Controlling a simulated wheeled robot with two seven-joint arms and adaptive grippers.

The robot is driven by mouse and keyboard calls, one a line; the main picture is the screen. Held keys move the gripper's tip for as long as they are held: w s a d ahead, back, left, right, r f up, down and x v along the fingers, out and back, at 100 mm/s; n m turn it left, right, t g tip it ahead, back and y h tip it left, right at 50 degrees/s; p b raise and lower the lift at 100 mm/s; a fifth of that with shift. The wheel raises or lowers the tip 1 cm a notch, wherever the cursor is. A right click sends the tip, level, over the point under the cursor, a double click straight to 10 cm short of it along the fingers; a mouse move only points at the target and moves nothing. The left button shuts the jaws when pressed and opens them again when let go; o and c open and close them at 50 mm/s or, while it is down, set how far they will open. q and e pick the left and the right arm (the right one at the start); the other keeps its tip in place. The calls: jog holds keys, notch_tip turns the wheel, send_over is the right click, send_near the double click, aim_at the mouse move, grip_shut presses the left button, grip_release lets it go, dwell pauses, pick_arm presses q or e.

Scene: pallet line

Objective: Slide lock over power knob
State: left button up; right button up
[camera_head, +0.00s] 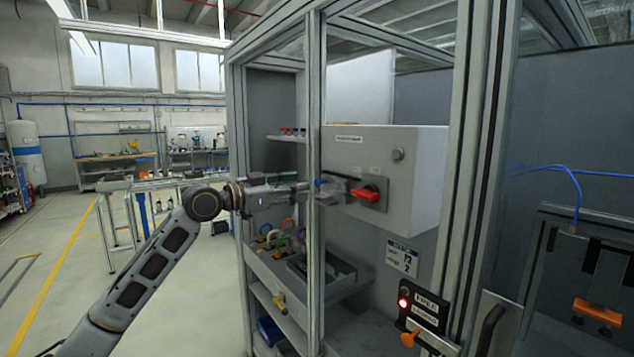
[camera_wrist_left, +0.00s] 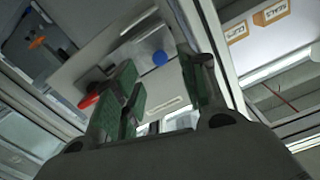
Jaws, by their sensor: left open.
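The red power knob (camera_head: 368,193) sticks out from the front of a light grey control box (camera_head: 425,180). It also shows in the left wrist view (camera_wrist_left: 88,101), beyond one finger. The lock appears as a small blue knob (camera_head: 317,183) to the left of the red knob, partly behind the cabinet's upright. In the left wrist view the blue knob (camera_wrist_left: 160,57) is ahead of the gap between the fingers, beside a pale, see-through-looking plate. My left gripper (camera_head: 308,188) is open, with its fingertips close to the blue knob. Contact cannot be told. My right gripper is not in view.
Open floor lies left.

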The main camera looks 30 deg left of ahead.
aim_at(316, 183)
pick_arm(q)
jog(key=shift+w+d, duration=0.2)
jog(key=shift+w, duration=0.4)
jog(key=shift+p+x, duration=0.85)
jog(key=shift+x, duration=0.5)
jog(key=shift+p+x, duration=0.4)
jog(key=shift+x, duration=0.4)
jog(key=shift+p+x, duration=0.35)
jog(key=shift+x, duration=0.55)
jog(key=shift+w, duration=0.1)
jog(key=c, duration=0.9)
grip_shut()
